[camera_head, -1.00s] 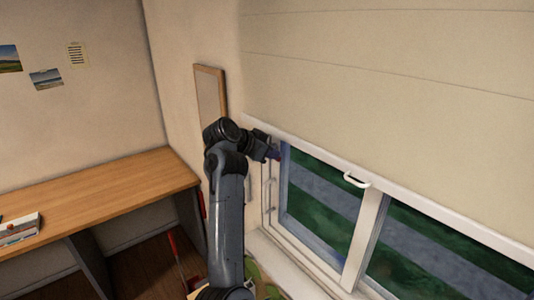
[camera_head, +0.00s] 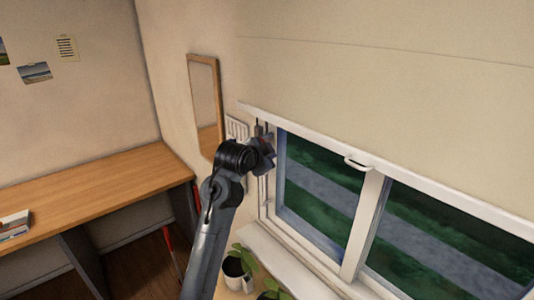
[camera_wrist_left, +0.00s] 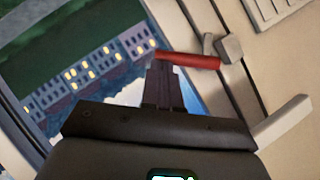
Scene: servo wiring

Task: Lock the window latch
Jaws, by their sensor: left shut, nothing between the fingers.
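The window (camera_head: 316,187) has a white frame, and its left upright (camera_head: 263,200) is beside my left gripper (camera_head: 268,150). In the left wrist view a red bar (camera_wrist_left: 188,60), which looks like the latch handle, lies across the tips of my left gripper (camera_wrist_left: 163,72). A grey block (camera_wrist_left: 230,48) sits at the bar's right end on the frame strips. The left fingers are shut with nothing between them; I cannot tell whether they touch the bar. A pale grey lever (camera_wrist_left: 282,121) stands out at the right. My right gripper is out of view.
A potted plant (camera_head: 233,267) stands below. A wooden desk (camera_head: 100,205) is at the left. A white pull (camera_head: 357,163) sits at the window's top.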

